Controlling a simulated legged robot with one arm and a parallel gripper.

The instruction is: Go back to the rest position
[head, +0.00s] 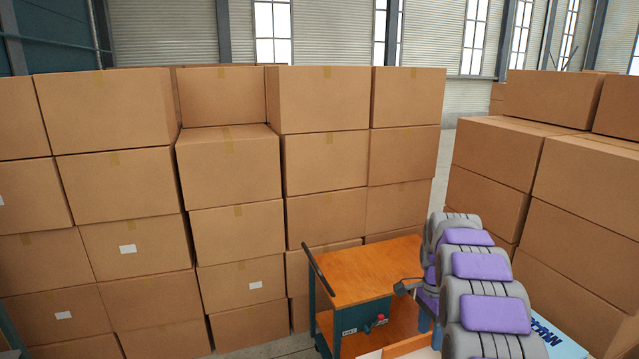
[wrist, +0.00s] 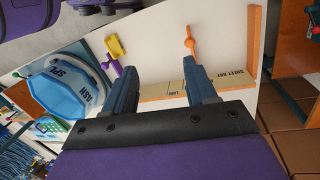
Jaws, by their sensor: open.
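My gripper (wrist: 160,66) shows in the wrist view with its two blue fingers spread apart and nothing between them. It points over a white work surface (wrist: 228,55). In the head view my grey and purple arm reaches up from the lower right, and the gripper's jaws are mostly hidden there. An orange tool (wrist: 189,42) is just beyond the right finger. A yellow and purple tool (wrist: 114,52) is beyond the left finger. I cannot tell how far the fingers are from these.
A cart with an orange top (head: 365,270) stands beside my arm. Stacked cardboard boxes (head: 230,165) wall off the back and left, with more boxes (head: 585,200) at right. In the wrist view, a blue and white container (wrist: 62,92) and a labelled wooden strip (wrist: 228,82) are on the surface.

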